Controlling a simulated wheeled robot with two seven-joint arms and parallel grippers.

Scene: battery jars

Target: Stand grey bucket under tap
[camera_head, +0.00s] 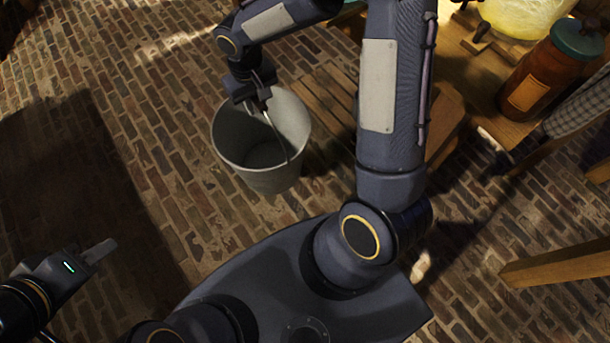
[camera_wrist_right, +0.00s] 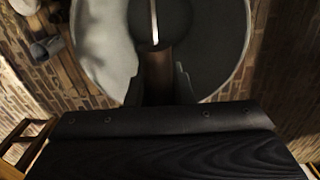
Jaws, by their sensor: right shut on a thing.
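The grey bucket (camera_head: 258,172) is upright left of a slatted wooden stand in the head view. My right gripper (camera_head: 262,106) is shut on its thin wire handle at the rim's far side. In the right wrist view the bucket (camera_wrist_right: 105,50) fills the top, with the handle running to between the fingers (camera_wrist_right: 157,75). I cannot tell whether the bucket hangs or rests on the bricks. A dark tap (camera_head: 482,36) shows at upper right, by a glowing yellow jar. My left gripper (camera_head: 100,252) is at lower left, away from the bucket; its jaw opening is unclear.
The slatted wooden stand (camera_head: 325,105) is partly hidden by my right arm. A wooden table (camera_head: 455,45) at upper right holds the yellow jar (camera_head: 525,14) and a red-brown jar with a green lid (camera_head: 550,72). A wooden beam (camera_head: 560,264) lies at right. Brick floor is clear at left.

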